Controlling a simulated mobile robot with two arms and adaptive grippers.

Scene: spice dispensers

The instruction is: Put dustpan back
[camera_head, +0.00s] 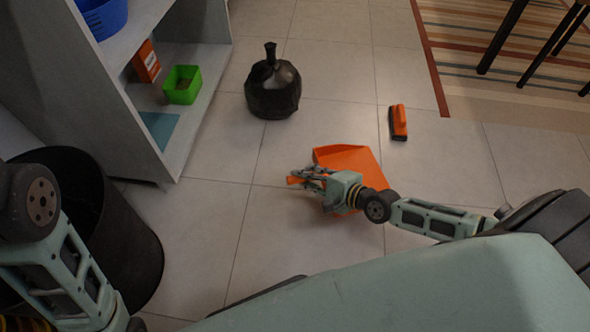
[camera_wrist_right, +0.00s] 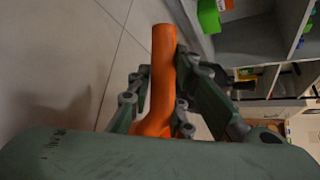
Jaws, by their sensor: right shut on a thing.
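The orange dustpan (camera_head: 349,157) is low over the tiled floor, partly hidden behind my right gripper and wrist in the head view. My right gripper (camera_head: 303,178) is shut on its handle. In the right wrist view, the orange handle (camera_wrist_right: 163,75) lies between the two fingers (camera_wrist_right: 161,88) and sticks out past them. I cannot tell whether the pan touches the floor. My left arm shows at the lower left of the head view, but its gripper is not in view.
An orange and black brush (camera_head: 398,123) lies on the floor. A black bag (camera_head: 272,87) stands near the grey shelf (camera_head: 150,140), which holds a green bin (camera_head: 182,85) and orange box (camera_head: 146,62). A black trash bin (camera_head: 128,250) stands left.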

